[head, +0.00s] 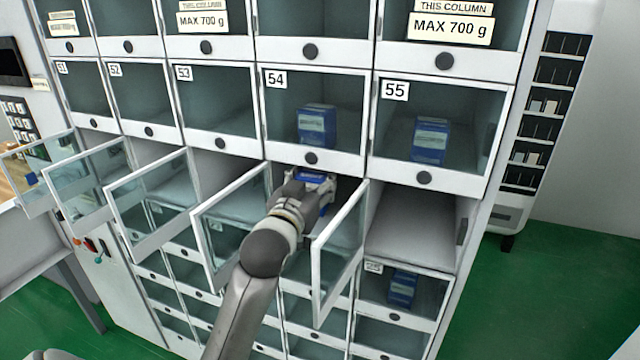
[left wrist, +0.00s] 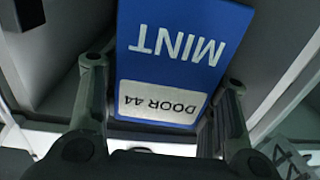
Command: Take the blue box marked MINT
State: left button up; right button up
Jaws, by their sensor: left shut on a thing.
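The blue box marked MINT (left wrist: 180,50) fills the upper middle of the left wrist view, its lettering upside down, with a white label reading DOOR 44. My left gripper (left wrist: 165,120) has one finger on each side of the box and is shut on it. In the head view, my left gripper (head: 308,190) reaches into an open compartment below door 54. Only a bit of blue shows there, mostly hidden by the gripper. My right gripper is not in view.
Open glass doors stand on both sides of my arm, one at left (head: 232,222) and one at right (head: 340,250). Blue boxes stand behind closed doors 54 (head: 316,126) and 55 (head: 431,140). Another blue box (head: 402,288) is lower right. Green floor (head: 570,280) is clear at right.

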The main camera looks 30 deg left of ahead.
pick_arm(q)
jog(key=p+v, duration=0.9)
jog(key=v, duration=0.6)
jog(key=shift+s+a, duration=0.25)
jog(key=shift+s, duration=0.1)
jog(key=shift+r, duration=0.1)
jog(key=p+v, duration=0.5)
jog(key=v, duration=0.8)
jog(key=shift+s+a+p, duration=0.2)
jog(key=shift+a+p, duration=0.05)
jog(key=shift+p, duration=0.15)
